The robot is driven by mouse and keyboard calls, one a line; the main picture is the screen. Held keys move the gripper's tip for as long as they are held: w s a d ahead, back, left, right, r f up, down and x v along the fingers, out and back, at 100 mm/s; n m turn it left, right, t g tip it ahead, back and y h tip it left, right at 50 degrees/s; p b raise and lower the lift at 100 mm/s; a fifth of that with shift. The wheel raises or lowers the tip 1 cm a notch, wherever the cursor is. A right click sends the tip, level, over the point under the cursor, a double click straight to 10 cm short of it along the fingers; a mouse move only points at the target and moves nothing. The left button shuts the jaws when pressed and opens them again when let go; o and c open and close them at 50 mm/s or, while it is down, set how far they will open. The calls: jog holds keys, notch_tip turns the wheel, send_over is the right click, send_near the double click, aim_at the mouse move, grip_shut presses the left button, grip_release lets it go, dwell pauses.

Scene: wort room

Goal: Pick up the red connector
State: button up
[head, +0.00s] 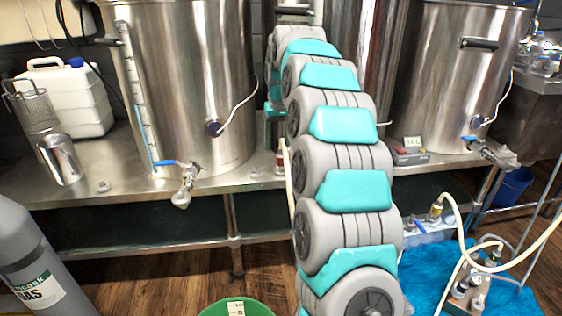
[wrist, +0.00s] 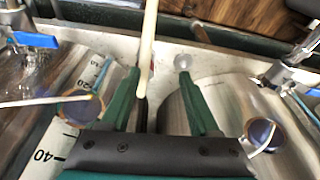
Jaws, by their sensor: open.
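My gripper (wrist: 159,76) is open in the wrist view, its two green fingers pointing over the steel bench between two steel kettles. A cream hose (wrist: 149,40) runs down the picture to the inner side of the left finger. I cannot tell whether it touches the finger. No clearly red connector shows in the wrist view. In the head view a small reddish fitting (head: 281,160) stands at the bench edge with a cream hose beside it, partly hidden by my arm. It may be the red connector, but it is too small to tell. My gripper is hidden there.
Large kettles with taps stand at left (head: 190,75) and right (head: 450,75) on the steel bench (head: 120,190). A small display box (head: 408,150) sits by the right one. A grey cylinder (head: 30,265), a green bucket (head: 236,307) and a blue mat (head: 425,262) with hoses are in front.

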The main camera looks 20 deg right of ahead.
send_over(281, 149)
jog(key=s, duration=0.2)
jog(key=shift+t, duration=0.3)
jog(key=shift+p+x, duration=0.35)
jog(key=shift+x, duration=3.9)
grip_shut()
